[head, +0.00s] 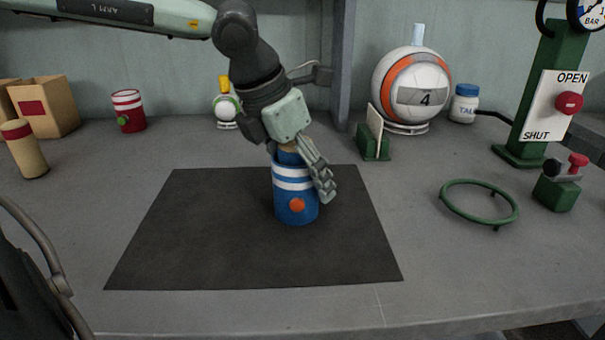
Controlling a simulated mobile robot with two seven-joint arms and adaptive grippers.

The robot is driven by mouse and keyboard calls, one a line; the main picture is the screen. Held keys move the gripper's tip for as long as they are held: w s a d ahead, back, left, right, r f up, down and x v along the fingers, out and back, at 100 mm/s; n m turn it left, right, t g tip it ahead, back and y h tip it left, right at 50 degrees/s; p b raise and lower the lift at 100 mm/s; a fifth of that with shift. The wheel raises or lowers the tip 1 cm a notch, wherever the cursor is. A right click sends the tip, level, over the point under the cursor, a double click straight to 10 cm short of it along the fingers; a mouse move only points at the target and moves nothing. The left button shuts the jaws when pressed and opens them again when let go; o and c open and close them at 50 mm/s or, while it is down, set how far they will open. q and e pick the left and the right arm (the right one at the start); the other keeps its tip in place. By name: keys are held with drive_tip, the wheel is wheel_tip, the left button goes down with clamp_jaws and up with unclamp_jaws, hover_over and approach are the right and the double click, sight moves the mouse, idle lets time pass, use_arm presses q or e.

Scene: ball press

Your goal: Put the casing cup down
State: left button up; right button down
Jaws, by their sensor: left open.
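A blue cup with white bands and an orange dot (294,213), which I take as the casing cup, stands upright on the dark mat (190,250). My left gripper (303,180) comes down over it from above. Its jaws are open, with one finger along the cup's right side; the other finger is mostly hidden. A bit of something tan shows at the cup's top, under the gripper's palm. I cannot tell whether a finger touches the cup. My right gripper is not in view.
A red banded cup (129,112) and a tan cylinder (25,150) stand at left. A ball (411,85) sits behind a green card holder (374,140). A green ring stand (479,204) and a lever block (557,190) are at right. The mat around the cup is clear.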

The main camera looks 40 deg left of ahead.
use_arm(q)
drive_tip(key=shift+r, duration=0.4)
drive_tip(key=p+v, duration=0.1)
drive_tip(key=v, duration=0.9)
drive_tip(key=shift+s+r, duration=0.2)
drive_tip(key=shift+r, duration=0.15)
drive_tip(key=shift+s+r, duration=0.15)
drive_tip(key=shift+r, duration=0.15)
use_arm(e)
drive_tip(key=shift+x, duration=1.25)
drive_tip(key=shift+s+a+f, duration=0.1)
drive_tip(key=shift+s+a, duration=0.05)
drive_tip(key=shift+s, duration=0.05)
